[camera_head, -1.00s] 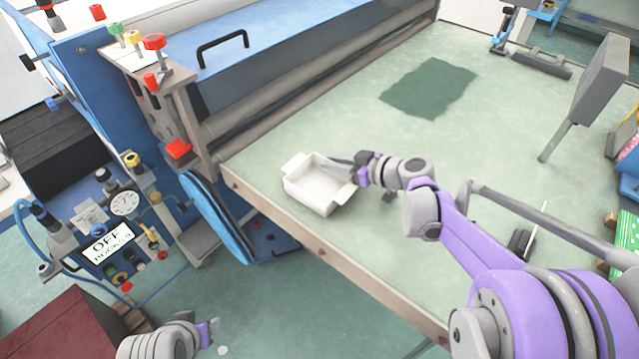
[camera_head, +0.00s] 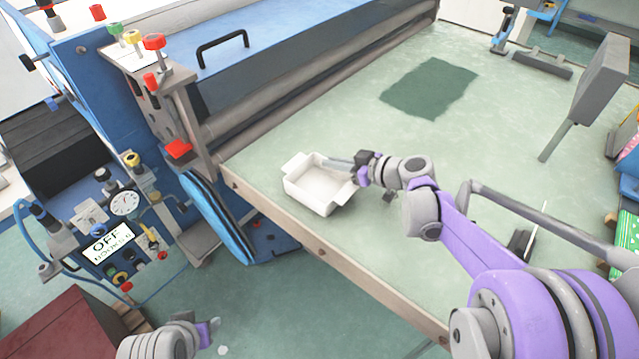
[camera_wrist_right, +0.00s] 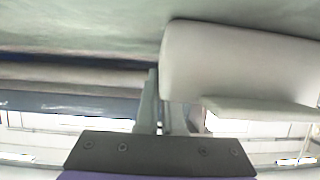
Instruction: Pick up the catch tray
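The catch tray (camera_head: 313,205) is a small white open box with flared flaps. It sits on the green table near its front left edge, below the rollers. My right gripper (camera_head: 340,162) is at the tray's right side, its slim grey fingers reaching over the wall. In the right wrist view, the two fingers (camera_wrist_right: 163,105) are close together at the edge of the pale tray (camera_wrist_right: 235,65). The tray partly hides one finger, and the wall appears pinched between them.
The blue machine (camera_head: 290,60) with rollers stands behind and left of the tray. A control panel (camera_head: 110,240) is at the left. A dark green cloth patch (camera_head: 430,88) lies farther back. A grey upright plate (camera_head: 590,90) stands at the right. The middle of the table is clear.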

